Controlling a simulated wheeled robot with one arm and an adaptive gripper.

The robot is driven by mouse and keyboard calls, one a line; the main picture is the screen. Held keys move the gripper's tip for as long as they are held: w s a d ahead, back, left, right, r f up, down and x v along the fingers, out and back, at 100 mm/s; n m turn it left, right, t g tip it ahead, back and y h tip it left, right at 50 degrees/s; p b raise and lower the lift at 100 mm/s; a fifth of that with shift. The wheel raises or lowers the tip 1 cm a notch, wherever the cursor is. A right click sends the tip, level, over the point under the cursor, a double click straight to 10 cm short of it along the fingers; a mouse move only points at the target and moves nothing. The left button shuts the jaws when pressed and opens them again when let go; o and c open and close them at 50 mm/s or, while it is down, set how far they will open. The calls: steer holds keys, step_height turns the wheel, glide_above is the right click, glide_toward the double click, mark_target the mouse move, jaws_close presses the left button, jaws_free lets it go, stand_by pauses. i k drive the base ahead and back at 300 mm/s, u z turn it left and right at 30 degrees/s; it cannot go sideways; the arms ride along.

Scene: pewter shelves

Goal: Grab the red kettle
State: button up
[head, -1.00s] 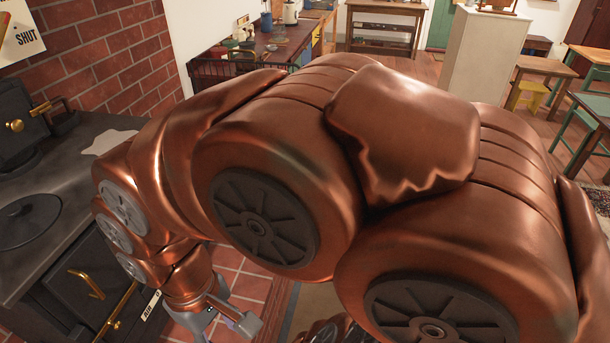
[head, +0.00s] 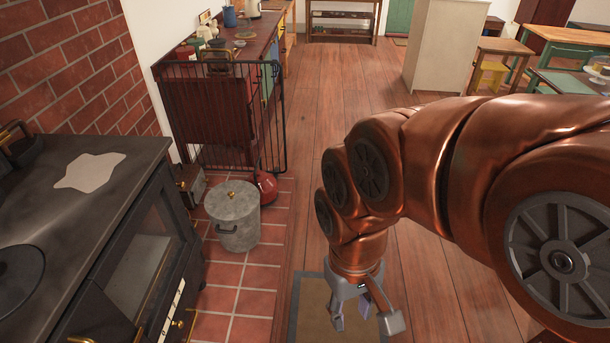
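A rounded red object that looks like the red kettle (head: 265,186) sits on the floor, behind and to the right of a grey metal bin, near the foot of a black guard. The bin partly hides its left side. My gripper (head: 364,316) hangs at the end of my copper-coloured arm, pointing down, in front of the kettle and to its right. Its fingers are spread apart with nothing visible between them. It is well apart from the kettle.
The lidded grey bin (head: 234,217) stands on red tiles beside the black stove (head: 110,215). A black wire guard (head: 275,115) fronts a dark red counter (head: 268,40) holding kitchenware. A mat (head: 312,322) lies below my gripper. Wooden floor (head: 315,130) is clear beyond my arm.

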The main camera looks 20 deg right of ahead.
mark_target(266, 184)
steer(key=z, duration=0.15)
steer(key=k, duration=0.5)
steer(key=z, duration=1.35)
steer(key=i, duration=2.25)
steer(key=u, duration=3.6)
